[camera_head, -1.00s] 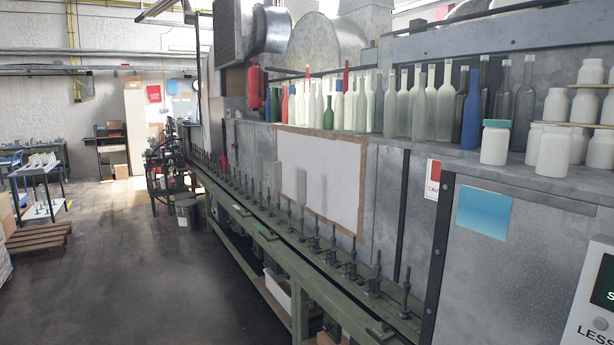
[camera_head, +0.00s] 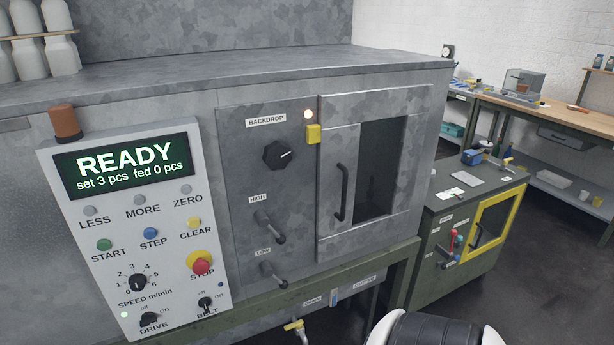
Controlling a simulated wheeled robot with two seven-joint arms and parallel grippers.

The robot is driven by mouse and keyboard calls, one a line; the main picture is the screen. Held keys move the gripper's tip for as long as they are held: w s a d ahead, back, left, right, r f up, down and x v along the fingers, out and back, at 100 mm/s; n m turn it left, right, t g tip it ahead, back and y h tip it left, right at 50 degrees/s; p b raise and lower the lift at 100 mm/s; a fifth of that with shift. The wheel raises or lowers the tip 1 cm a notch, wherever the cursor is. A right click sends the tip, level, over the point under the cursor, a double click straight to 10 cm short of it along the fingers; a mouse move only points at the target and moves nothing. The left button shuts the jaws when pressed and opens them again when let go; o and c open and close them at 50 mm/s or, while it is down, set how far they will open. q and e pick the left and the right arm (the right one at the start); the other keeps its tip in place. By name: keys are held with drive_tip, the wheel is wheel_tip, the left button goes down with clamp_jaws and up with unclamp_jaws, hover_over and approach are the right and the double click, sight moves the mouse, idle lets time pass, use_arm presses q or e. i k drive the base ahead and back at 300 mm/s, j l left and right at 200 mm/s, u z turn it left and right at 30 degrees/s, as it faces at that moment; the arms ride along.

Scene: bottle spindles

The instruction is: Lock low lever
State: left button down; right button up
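The low lever (camera_head: 273,275) is a short dark lever on the grey machine front, under a small LOW label (camera_head: 263,252). Its handle slants down and to the right. The similar high lever (camera_head: 270,227) sits above it under a HIGH label (camera_head: 258,198), also slanting down to the right. I cannot tell from the picture whether either lever is locked. Neither of my grippers shows. A rounded black and white part at the bottom right seems to be mine.
The control box (camera_head: 138,225) left of the levers reads READY, set 3 pcs, fed 0 pcs. A black knob (camera_head: 279,155) is above the levers, and a handled door (camera_head: 362,175) is to their right. A green bench (camera_head: 455,225) stands farther right, with floor before it.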

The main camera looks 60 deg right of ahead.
sight(266, 269)
drive_tip(key=z, duration=1.6)
